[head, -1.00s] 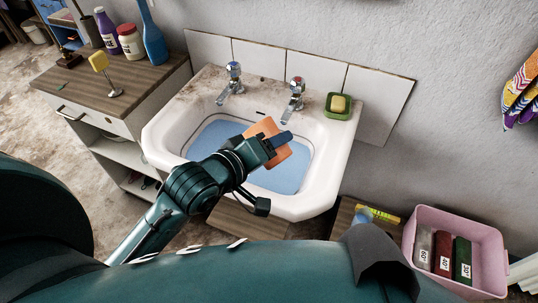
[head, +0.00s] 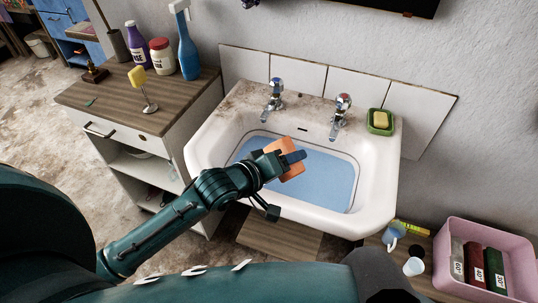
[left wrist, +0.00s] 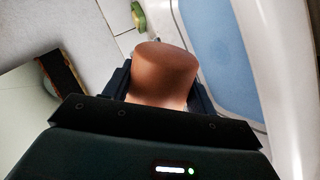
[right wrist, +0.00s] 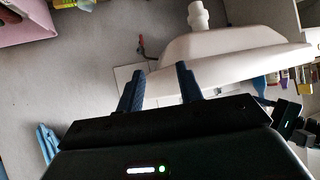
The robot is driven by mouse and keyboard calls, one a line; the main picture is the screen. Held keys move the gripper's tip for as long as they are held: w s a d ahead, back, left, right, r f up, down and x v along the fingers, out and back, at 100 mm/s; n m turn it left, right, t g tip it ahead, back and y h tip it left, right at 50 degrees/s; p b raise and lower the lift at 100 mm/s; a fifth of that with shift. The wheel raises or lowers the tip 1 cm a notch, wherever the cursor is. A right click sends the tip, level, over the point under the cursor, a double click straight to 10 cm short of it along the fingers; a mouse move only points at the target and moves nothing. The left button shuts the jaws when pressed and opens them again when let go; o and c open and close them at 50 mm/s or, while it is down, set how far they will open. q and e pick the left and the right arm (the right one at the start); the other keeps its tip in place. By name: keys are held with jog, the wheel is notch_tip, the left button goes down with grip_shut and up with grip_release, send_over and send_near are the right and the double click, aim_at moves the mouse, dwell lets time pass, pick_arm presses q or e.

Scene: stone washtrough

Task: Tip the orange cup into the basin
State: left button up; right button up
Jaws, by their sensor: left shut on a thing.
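The orange cup (head: 291,173) is held between the fingers of my left gripper (head: 284,160), above the basin in the head view. It also shows in the left wrist view (left wrist: 165,72), one flat round end toward the top; whether that is its mouth or base I cannot tell. The white basin (head: 212,160) has a blue area (head: 328,187) inside it. My fingers and hand hide part of the cup. My right gripper (right wrist: 158,83) is open and empty in the right wrist view, apart from the basin's pale underside (right wrist: 235,48).
Two taps (head: 342,103) stand at the basin's back edge, with a green soap dish (head: 380,131) at its right corner. A wooden-topped cabinet (head: 110,95) with bottles stands left. A pink crate (head: 452,225) and a white cup (head: 413,266) are at lower right.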

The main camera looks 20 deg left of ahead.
pick_arm(q)
notch_tip(320, 180, down, 6)
jog(key=w+a+g+h+b, duration=0.1)
jog(key=w+a+b, duration=0.1)
jog(key=b, duration=0.1)
jog(key=shift+w+r+n, duration=0.15)
jog(key=shift+r+n, duration=0.05)
jog(key=shift+n, duration=0.1)
jog(key=shift+a, duration=0.1)
dwell(0.6)
jog(key=shift+w+a+r+n+g+h+p, duration=0.1)
jog(key=shift+r+n+g+h+p, duration=0.05)
jog(key=shift+n+g+h+p, duration=0.3)
